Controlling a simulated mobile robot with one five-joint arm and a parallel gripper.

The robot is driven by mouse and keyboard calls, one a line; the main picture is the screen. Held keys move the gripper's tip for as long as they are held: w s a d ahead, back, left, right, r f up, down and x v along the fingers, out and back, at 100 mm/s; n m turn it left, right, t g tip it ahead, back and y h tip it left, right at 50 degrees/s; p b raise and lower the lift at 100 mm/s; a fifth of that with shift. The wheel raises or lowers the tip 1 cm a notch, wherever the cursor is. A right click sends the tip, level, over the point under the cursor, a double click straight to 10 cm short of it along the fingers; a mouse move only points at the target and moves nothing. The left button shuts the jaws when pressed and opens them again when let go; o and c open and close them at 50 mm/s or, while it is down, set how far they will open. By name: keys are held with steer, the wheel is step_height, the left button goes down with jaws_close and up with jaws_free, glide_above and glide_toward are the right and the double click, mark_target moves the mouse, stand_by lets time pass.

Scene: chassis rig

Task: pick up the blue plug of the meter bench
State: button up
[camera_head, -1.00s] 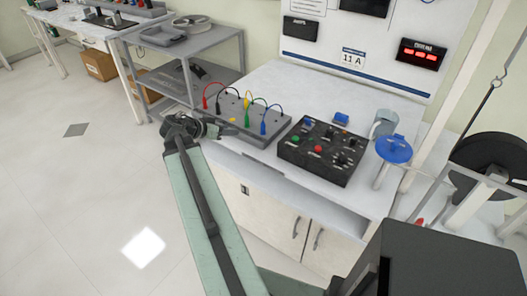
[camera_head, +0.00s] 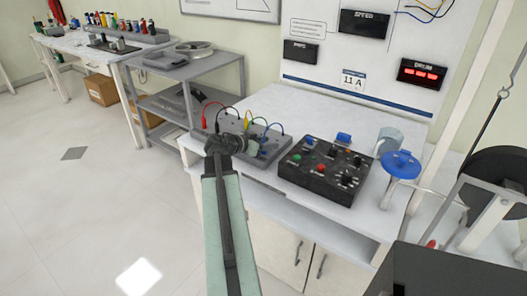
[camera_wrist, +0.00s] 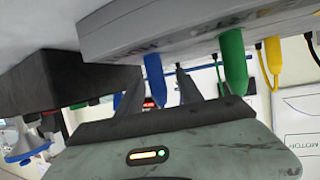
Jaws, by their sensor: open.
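The blue plug (camera_wrist: 154,76) stands in the grey meter bench (camera_wrist: 170,30), which appears tilted in the wrist view. My gripper (camera_wrist: 160,88) is open, and the blue plug shows between its two dark fingers. I cannot tell whether either finger touches it. The green plug (camera_wrist: 233,62) is just right of the fingers, with the yellow plug (camera_wrist: 271,55) beyond it. In the head view, my gripper (camera_head: 247,146) is at the bench (camera_head: 268,160), and my wrist hides part of the bench and plugs. A bit of the blue plug (camera_head: 264,151) shows past it.
A black control box (camera_head: 320,170) with knobs and buttons stands right of the bench. A blue-topped stand (camera_head: 402,165) and a grey jug (camera_head: 388,140) are farther right. A red lead (camera_head: 205,115) arcs up behind my wrist. The white tabletop (camera_head: 285,105) behind is clear.

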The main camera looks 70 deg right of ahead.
steer(key=shift+s+d+f, duration=0.2)
steer(key=shift+d+f, duration=0.05)
steer(key=shift+d, duration=0.1)
steer(key=shift+r, duration=0.1)
jaws_close()
steer(key=shift+r, duration=0.1)
